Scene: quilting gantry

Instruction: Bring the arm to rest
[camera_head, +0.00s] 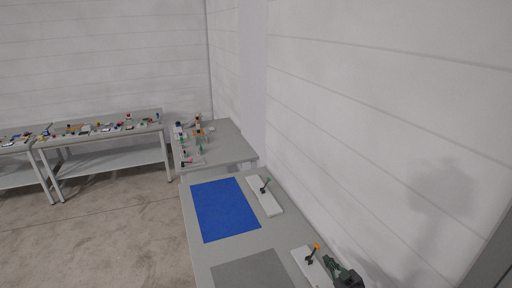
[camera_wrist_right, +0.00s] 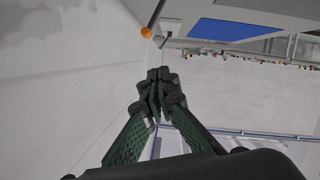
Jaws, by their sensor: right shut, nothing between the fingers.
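My right gripper (camera_head: 332,266) shows at the lower right edge of the head view, beside the right side of the near table. In the right wrist view its dark green fingers (camera_wrist_right: 158,78) meet at the tips, shut with nothing between them. It is close to a white plate (camera_head: 306,265) bearing an orange-topped post (camera_head: 317,247); the orange top (camera_wrist_right: 146,32) also shows in the wrist view. I cannot tell how large the gap is. My left gripper is in no view.
A white wall (camera_head: 390,130) rises at the right. Other tables with small items stand farther back.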

